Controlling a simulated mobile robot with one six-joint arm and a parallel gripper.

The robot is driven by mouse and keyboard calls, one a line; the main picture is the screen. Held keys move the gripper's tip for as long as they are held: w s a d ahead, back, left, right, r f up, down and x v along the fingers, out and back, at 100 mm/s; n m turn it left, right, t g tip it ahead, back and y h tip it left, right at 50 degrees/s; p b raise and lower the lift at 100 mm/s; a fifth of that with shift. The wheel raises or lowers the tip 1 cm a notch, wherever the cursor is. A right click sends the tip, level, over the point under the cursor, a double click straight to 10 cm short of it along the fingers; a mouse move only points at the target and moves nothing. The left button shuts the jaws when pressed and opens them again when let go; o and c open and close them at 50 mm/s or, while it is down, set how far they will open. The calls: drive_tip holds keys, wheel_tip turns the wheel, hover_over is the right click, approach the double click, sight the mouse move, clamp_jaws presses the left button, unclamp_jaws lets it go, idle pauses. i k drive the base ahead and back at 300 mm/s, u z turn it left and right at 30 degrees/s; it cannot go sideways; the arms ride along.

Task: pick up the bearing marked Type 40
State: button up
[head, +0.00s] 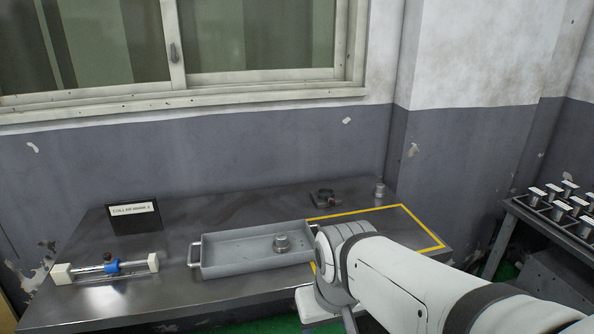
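Several small metal parts with white label tags (555,188) stand in a dark rack (545,222) on a side table at the right edge. The tags are too small to read, so I cannot tell which part, if any, is marked Type 40. A round metal part (282,243) sits in a shallow grey tray (225,268) on the main bench and shows no readable mark. My white arm reaches in from the lower right, over the bench's front right. My gripper is not in view.
The metal bench (190,215) also holds a dark sign (133,216), a rod fixture with a blue collar (108,267), a dark clamp-like part (325,198) and a small metal cylinder (379,190). A yellow-outlined area (385,222) at the right is partly hidden by my arm.

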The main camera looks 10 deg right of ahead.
sight(380, 192)
drive_tip(key=u, duration=3.05)
drive_tip(key=k, duration=2.1)
drive_tip(key=z, duration=2.6)
